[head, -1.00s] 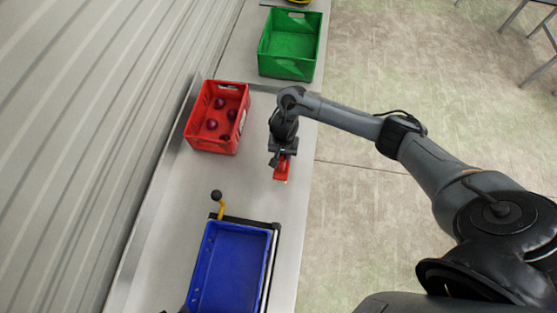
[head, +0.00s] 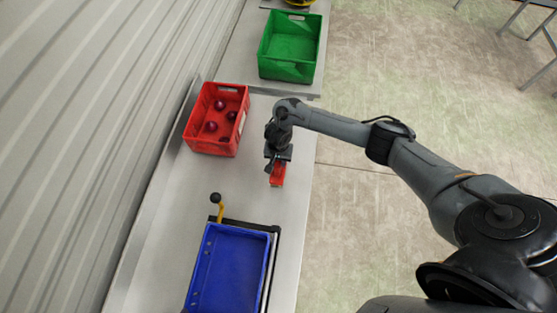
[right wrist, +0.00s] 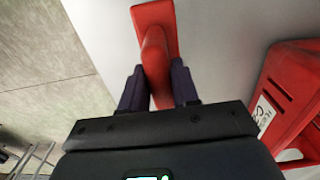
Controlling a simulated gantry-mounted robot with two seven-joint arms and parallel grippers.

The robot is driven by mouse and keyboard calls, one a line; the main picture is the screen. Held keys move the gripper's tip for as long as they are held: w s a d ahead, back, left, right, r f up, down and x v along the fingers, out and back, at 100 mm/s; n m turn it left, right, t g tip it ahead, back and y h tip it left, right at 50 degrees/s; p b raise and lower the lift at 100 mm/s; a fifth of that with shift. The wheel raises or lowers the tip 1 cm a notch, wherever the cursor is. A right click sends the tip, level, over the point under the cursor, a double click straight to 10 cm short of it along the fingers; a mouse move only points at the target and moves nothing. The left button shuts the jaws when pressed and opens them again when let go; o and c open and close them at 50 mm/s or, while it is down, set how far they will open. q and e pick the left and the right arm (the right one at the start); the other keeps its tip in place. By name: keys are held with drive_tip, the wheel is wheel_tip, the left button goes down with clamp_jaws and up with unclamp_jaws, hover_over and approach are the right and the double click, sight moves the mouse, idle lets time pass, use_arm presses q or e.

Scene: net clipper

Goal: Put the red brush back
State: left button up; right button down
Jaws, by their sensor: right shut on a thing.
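The red brush (head: 277,176) is in my right gripper (head: 274,163), over the steel table between the red crate and the blue crate. In the right wrist view the brush (right wrist: 155,45) sits between the two dark fingers of the gripper (right wrist: 158,88), which are shut on its handle. Its wide end points away from the gripper. I cannot tell whether the brush touches the table. My left gripper is not in view.
A red crate (head: 190,139) with several dark red round objects stands at the left. A blue crate (head: 265,262) stands in front, beside a yellow lever with a black knob (head: 215,198). A green crate (head: 289,70) stands at the back.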

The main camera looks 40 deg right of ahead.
drive_tip(key=shift+f, duration=0.15)
drive_tip(key=c, duration=0.8)
unclamp_jaws()
